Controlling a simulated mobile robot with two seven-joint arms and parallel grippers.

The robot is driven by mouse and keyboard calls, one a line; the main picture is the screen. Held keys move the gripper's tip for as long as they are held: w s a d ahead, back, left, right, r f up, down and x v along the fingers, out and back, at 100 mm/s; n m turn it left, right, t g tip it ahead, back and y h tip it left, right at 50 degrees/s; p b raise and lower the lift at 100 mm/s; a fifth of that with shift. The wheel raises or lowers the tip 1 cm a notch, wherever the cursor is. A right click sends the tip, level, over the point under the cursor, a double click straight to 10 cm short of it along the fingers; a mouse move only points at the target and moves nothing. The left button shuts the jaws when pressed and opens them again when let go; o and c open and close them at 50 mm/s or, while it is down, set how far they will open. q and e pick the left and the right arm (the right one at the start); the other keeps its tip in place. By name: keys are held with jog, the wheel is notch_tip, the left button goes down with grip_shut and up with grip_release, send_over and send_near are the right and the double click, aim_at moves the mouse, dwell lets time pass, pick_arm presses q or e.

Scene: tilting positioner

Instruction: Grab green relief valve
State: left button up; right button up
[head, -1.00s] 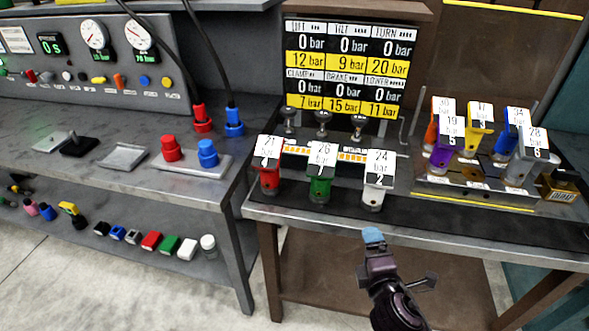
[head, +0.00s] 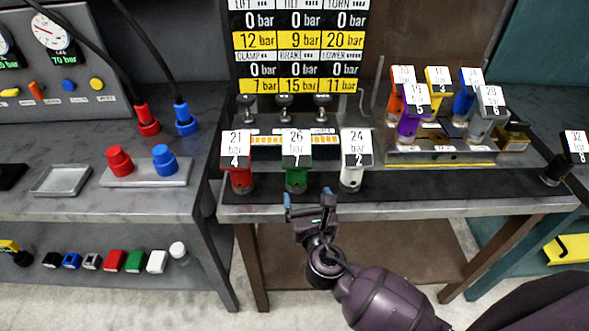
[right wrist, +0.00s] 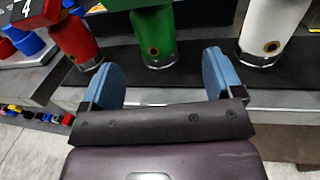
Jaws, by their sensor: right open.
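The green relief valve (head: 296,172) stands upright on the dark mat at the front of the right-hand bench, with a tag reading 26 bar, 7. It stands between the red valve (head: 240,175) and the white valve (head: 352,172). My right gripper (head: 307,200) is open and empty, just in front of the bench edge and close to the green valve. In the right wrist view the green valve (right wrist: 155,38) shows ahead between the two blue fingertips (right wrist: 163,80), apart from them; its top is cut off. My left gripper is not in view.
A rack (head: 440,158) at the right holds orange, purple, yellow, blue and grey valves. A black valve (head: 556,170) stands farther right. A pressure board (head: 300,45) stands behind. The bench's front edge (head: 420,208) lies near my gripper.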

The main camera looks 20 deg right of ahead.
aim_at(299, 179)
jog(key=w, duration=0.3)
jog(key=shift+w+d, duration=0.2)
jog(key=shift+w, duration=0.05)
jog(key=w, duration=0.5)
jog(key=shift+a+f, duration=0.1)
jog(key=shift+f, duration=0.1)
jog(key=shift+w, duration=0.45)
jog(key=shift+c, duration=0.5)
jog(key=c, duration=1.4)
jog(key=shift+r, duration=0.15)
jog(key=shift+c, duration=0.5)
